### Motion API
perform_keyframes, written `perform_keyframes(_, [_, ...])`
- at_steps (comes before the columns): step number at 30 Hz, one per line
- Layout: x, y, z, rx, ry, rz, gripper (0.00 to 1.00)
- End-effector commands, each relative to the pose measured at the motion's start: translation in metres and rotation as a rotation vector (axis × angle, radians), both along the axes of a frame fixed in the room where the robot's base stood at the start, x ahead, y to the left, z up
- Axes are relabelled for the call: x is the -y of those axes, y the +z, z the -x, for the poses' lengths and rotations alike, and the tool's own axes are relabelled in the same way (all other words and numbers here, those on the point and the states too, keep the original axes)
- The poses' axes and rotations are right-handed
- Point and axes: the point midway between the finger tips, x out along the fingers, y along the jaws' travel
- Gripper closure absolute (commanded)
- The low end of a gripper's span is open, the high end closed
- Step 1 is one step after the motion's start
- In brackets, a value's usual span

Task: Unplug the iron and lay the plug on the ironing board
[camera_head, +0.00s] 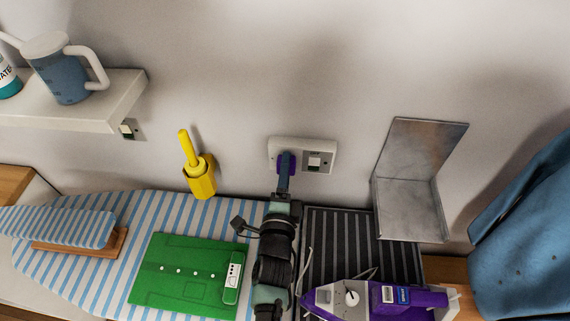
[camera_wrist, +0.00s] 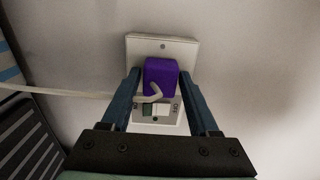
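The purple plug (camera_wrist: 160,78) sits in the wall socket (camera_wrist: 162,46), which also shows in the head view (camera_head: 321,146). My gripper (camera_wrist: 160,82) is at the socket, one blue finger on each side of the plug. Narrow gaps seem to show between fingers and plug, so it looks open around it. In the head view my gripper (camera_head: 284,172) partly hides the plug (camera_head: 283,160). The purple iron (camera_head: 425,299) rests on a dark ribbed mat (camera_head: 335,235) at lower right. The striped ironing board (camera_head: 85,270) lies at left.
A green panel (camera_head: 185,275) and a small striped sleeve board (camera_head: 65,226) lie on the board. A yellow holder (camera_head: 201,180) and a metal bracket (camera_head: 410,190) are on the wall beside the socket. A shelf (camera_head: 115,95) with a blue jug (camera_head: 65,75) is upper left.

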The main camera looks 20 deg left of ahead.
Motion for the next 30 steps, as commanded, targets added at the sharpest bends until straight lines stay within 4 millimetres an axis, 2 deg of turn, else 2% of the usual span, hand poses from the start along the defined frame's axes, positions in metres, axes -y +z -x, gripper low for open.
perform_keyframes(1, [0.0, 0.0, 0.0, 0.0, 0.0, 0.0, 0.5])
perform_keyframes(2, [0.0, 0.0, 0.0, 0.0, 0.0, 0.0, 0.55])
perform_keyframes(9, [0.0, 0.0, 0.0, 0.0, 0.0, 0.0, 0.98])
perform_keyframes(20, [0.0, 0.0, 0.001, 0.0, 0.0, 0.0, 1.0])
perform_keyframes(30, [0.004, -0.001, 0.014, -0.001, 0.0, 0.0, 1.0])
